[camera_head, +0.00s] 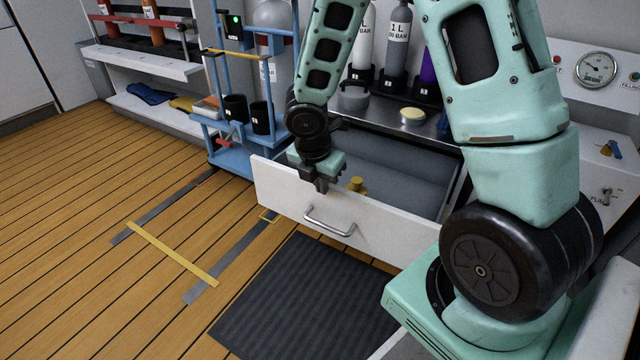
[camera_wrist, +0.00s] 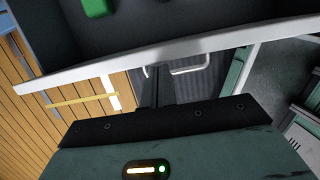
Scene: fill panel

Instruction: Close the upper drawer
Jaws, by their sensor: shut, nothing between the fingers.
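The upper drawer (camera_head: 285,196) stands pulled out, with a white front and a silver bar handle (camera_head: 330,222). Its grey inside is open to view and holds a small brass-coloured piece (camera_head: 357,185). My gripper (camera_head: 321,187) is shut and empty at the top of the drawer front, left of and above the handle in the head view. In the wrist view the closed fingers (camera_wrist: 154,84) point toward the white drawer rim (camera_wrist: 120,65), on the handle (camera_wrist: 190,66) side of it. I cannot tell whether they touch the front.
A blue cart (camera_head: 235,162) with black cups stands left of the drawer. A dark mat (camera_head: 300,295) lies on the wooden floor before it. Gas cylinders (camera_head: 397,45) stand on the counter behind. A green object (camera_wrist: 97,8) lies inside the drawer in the wrist view.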

